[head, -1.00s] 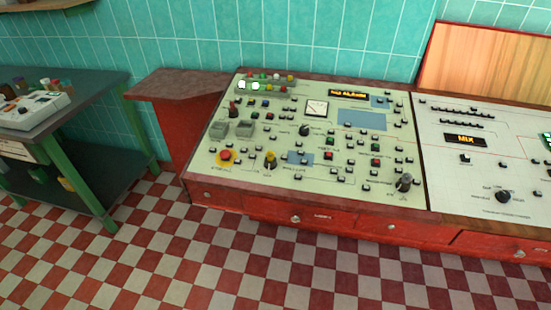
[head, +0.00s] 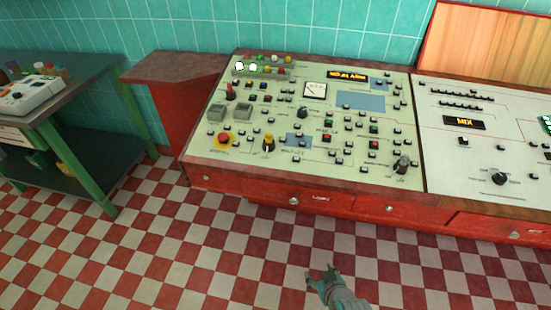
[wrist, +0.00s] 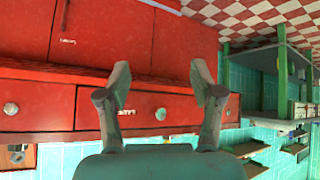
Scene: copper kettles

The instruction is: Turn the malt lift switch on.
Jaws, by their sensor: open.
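The pale control panel (head: 225,160) lies on the red console in the head view. A label that seems to read "MALT LIFT" stands on its lower left part, beside a yellow and black knob (head: 268,143). The lettering is small, so I cannot be sure which control is the malt lift switch or how it is set. My gripper (head: 323,271) is low in the head view, over the checkered floor in front of the console, apart from the panel. In the wrist view my gripper (wrist: 162,85) has its two fingers spread, with nothing between them.
Red drawers with round knobs (head: 293,201) run along the console front; they fill much of the wrist view, which looks upside down. A red emergency-type button (head: 224,139) is left of the yellow knob. A green table (head: 95,120) stands at left. The floor ahead is clear.

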